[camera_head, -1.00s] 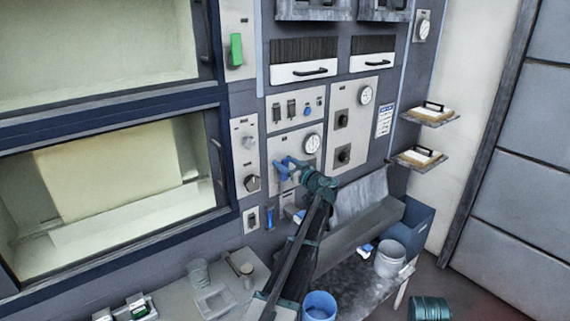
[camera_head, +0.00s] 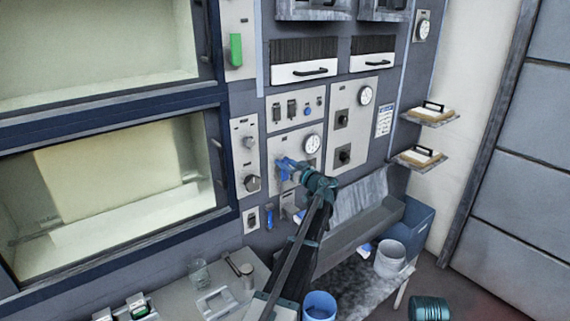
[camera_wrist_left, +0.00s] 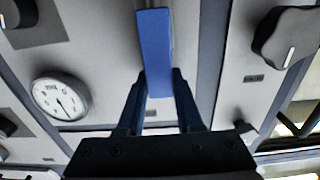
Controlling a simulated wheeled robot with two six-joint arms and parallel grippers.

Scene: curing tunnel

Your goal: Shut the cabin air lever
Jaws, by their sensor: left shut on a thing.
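The blue lever (camera_head: 284,163) is on a light grey panel (camera_head: 279,147), below and left of a round white gauge (camera_head: 312,143). My left gripper (camera_head: 289,172) reaches it from the lower right and is shut on it. In the left wrist view the blue lever (camera_wrist_left: 154,38) is a flat bar between the two dark blue fingers of my left gripper (camera_wrist_left: 161,76). The fingers cover part of its end in the head view, and its pivot is hard to make out. My right gripper is not in view.
A dark knob (camera_head: 252,183) is on the narrow panel to the left. A second, smaller blue handle (camera_head: 269,219) hangs lower down. A trough (camera_head: 360,235) and a blue bucket (camera_head: 319,306) are below my arm. A bench (camera_head: 255,275) with small items is at lower left.

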